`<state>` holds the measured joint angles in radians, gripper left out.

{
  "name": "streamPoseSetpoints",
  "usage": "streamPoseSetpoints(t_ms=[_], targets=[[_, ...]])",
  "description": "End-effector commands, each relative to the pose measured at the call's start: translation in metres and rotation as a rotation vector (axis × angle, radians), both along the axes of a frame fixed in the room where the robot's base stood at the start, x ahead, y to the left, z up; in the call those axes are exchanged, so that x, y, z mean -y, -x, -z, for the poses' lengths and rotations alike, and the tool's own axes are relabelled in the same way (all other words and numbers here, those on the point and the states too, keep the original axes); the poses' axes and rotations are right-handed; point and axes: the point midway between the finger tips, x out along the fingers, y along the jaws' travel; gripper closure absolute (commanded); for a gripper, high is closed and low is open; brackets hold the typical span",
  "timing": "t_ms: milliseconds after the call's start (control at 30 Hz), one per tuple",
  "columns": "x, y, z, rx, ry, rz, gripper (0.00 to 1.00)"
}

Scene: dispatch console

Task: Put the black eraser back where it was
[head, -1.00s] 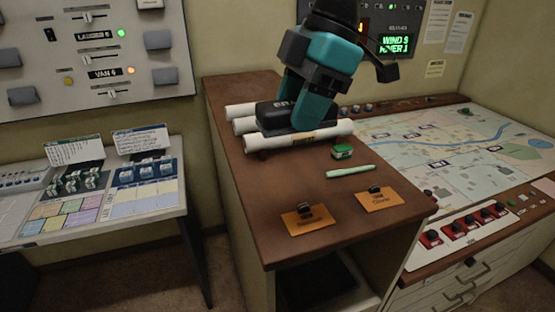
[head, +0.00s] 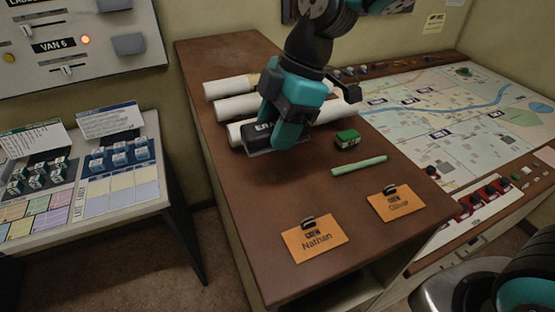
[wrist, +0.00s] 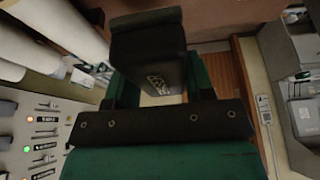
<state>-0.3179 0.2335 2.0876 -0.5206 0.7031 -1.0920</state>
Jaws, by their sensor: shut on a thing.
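The black eraser (head: 262,138), with pale lettering on its side, is held in my gripper (head: 278,135). My gripper is shut on it, just in front of the nearest white paper roll, over the brown cabinet top (head: 235,185). In the wrist view the eraser (wrist: 148,62) sits between the green fingers. I cannot tell whether its underside touches the cabinet top or hangs just above it. The wooden top below it is partly hidden by the gripper.
White paper rolls (head: 233,107) lie behind the gripper. A small green box (head: 347,139), a light green marker (head: 359,165) and orange name cards, Nathan (head: 314,243) and Oliver (head: 396,203), lie to the right and front. The top's front-left area is clear.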

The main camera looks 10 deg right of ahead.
Motion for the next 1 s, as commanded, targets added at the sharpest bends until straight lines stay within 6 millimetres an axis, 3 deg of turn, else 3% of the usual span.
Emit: streamPoseSetpoints(t_ms=[200, 567, 967, 1000], targets=[[0.001, 0.000, 0.041, -0.003, 0.001, 0.001, 0.74], [0.002, 0.000, 0.083, -0.004, 0.002, 0.003, 0.74], [0.002, -0.001, 0.092, 0.001, 0.000, 0.004, 0.74], [0.002, -0.001, 0.091, 0.001, 0.000, 0.004, 0.45]])
